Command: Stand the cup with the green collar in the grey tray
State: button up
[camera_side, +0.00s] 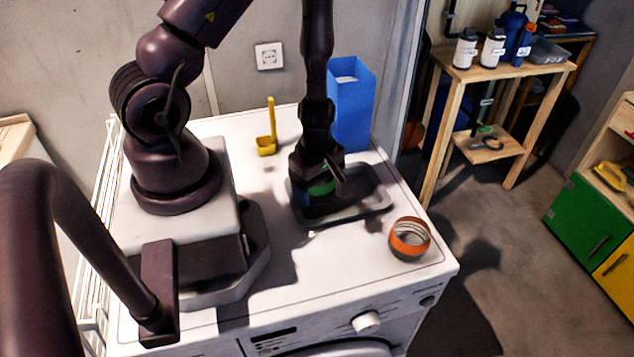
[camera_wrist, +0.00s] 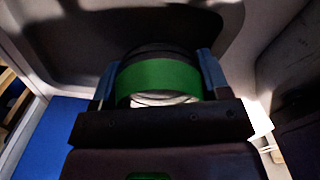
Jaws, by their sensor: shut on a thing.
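The cup with the green collar (camera_side: 321,189) is between the fingers of my gripper (camera_side: 318,178). In the wrist view, the green-collared cup (camera_wrist: 158,78) sits between the two fingertips, which press on it from both sides. The grey tray (camera_side: 375,208) lies on top of the white machine, with the cup over its left part. The cup looks about upright. My gripper hides much of it, and I cannot tell whether its base touches the tray floor.
A cup with an orange collar (camera_side: 409,238) stands right of the tray, near the machine's front right edge. A tall blue container (camera_side: 352,105) stands behind the tray. A yellow ladle-like holder (camera_side: 267,140) stands at the back left. The tray's right part is empty.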

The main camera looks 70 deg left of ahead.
jog(key=shift+w+f, duration=0.1)
jog(key=shift+f, duration=0.5)
dwell(0.3)
jog(key=o, duration=1)
jog(key=shift+r, duration=0.1)
jog(key=shift+r, duration=4.5)
